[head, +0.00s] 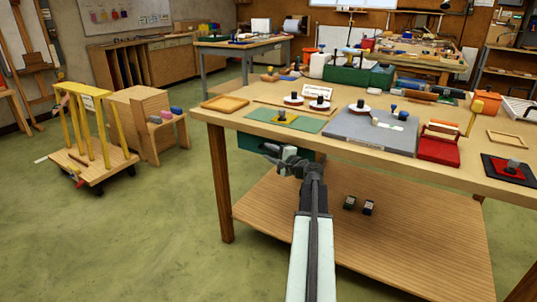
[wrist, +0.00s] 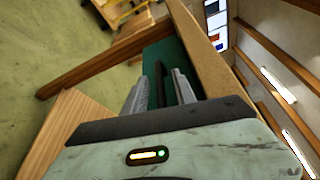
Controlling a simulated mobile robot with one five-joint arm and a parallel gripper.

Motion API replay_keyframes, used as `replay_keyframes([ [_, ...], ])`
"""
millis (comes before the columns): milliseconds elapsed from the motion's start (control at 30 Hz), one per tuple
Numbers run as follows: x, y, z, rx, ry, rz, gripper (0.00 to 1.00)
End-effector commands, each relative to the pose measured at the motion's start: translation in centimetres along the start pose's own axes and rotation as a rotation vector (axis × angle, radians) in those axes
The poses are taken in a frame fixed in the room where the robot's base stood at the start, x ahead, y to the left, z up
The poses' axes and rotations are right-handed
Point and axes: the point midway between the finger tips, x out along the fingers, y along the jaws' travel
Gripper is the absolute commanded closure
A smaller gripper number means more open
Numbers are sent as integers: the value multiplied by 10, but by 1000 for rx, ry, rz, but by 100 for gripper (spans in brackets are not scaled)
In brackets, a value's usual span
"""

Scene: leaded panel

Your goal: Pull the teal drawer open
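The teal drawer (head: 249,143) hangs under the front edge of the workbench's top, left of the bench's middle; my arm hides part of its front. In the wrist view its teal front (wrist: 187,59) faces my gripper. A dark bar handle (wrist: 159,84) shows in front of it. My gripper (head: 270,153) is at the drawer front. In the wrist view my gripper (wrist: 161,78) is open, with one grey finger on each side of the handle and a gap beside each. The drawer appears closed, flush under the bench top.
The workbench top (head: 235,120) carries a green mat (head: 308,125), a grey board (head: 350,133), a red block (head: 438,150) and other tools. A lower shelf (head: 410,240) lies below the drawer. A wheeled cart (head: 107,172) stands left; the floor in front is clear.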

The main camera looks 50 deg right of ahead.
Motion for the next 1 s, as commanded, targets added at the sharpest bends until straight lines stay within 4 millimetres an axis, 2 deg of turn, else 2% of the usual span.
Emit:
replay_keyframes([
  [200, 2, 0, 1, 0, 0, 0, 68],
  [233, 2, 0, 1, 0, 0, 0, 73],
  [333, 2, 0, 1, 0, 0, 0, 100],
  [1000, 2, 0, 1, -1, -1, 1, 100],
])
